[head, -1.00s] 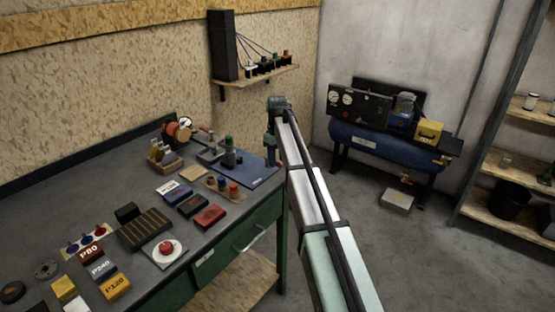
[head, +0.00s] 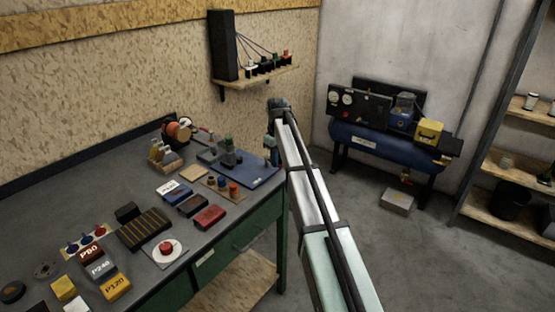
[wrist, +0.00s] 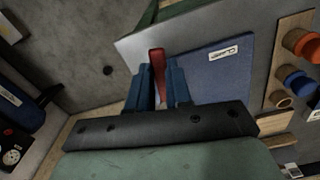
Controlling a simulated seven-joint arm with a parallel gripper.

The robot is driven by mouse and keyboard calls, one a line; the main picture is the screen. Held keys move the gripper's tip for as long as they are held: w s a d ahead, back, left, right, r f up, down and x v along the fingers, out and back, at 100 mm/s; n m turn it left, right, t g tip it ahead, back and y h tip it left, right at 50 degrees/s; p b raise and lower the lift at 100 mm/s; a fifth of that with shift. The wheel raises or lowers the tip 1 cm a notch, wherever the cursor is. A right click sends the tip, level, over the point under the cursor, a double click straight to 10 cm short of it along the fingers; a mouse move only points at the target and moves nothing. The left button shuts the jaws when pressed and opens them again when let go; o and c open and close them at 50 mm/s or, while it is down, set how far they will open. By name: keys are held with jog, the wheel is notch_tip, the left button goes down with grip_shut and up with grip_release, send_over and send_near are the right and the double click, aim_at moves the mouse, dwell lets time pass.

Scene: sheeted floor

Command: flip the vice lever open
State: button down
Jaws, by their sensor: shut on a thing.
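A slim red lever (wrist: 157,68) stands between the two blue fingers of my gripper (wrist: 159,88) in the wrist view. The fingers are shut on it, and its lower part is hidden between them. In the head view my gripper (head: 271,152) is at the right edge of the blue mat, near the bench corner; the lever cannot be made out there. The blue mat (wrist: 218,72) carries a white "CLAMP" label and lies right of the fingers in the wrist view. I cannot tell what the lever is fixed to.
The bench (head: 75,185) holds a rack of coloured knobs (head: 223,187), several small boxes and a red button on a white plate (head: 167,249). A blue compressor (head: 380,146) stands behind to the right. The floor between bench and compressor is mostly clear.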

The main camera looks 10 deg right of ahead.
jog(key=shift+s+a+m, duration=0.1)
jog(key=shift+a+m, duration=0.05)
jog(key=shift+m, duration=0.15)
jog(key=a+m, duration=0.1)
jog(key=m, duration=0.2)
jog(key=shift+s+a+m, duration=0.3)
jog(key=shift+s+a, duration=0.05)
jog(key=shift+a, duration=0.05)
jog(key=a+m, duration=0.2)
jog(key=m, duration=0.1)
jog(key=shift+m, duration=0.3)
jog(key=m, duration=0.1)
jog(key=a+m, duration=0.1)
jog(key=m, duration=0.1)
jog(key=a+m, duration=0.1)
jog(key=shift+w, duration=0.25)
jog(key=shift+w+a+m, duration=0.3)
jog(key=shift+a+m, duration=0.1)
jog(key=shift+m, duration=0.65)
jog(key=shift+w+a+m, duration=0.3)
jog(key=shift+a+m, duration=0.1)
jog(key=shift+m, duration=0.65)
jog(key=c, duration=1)
grip_release()
jog(key=shift+c, duration=0.2)
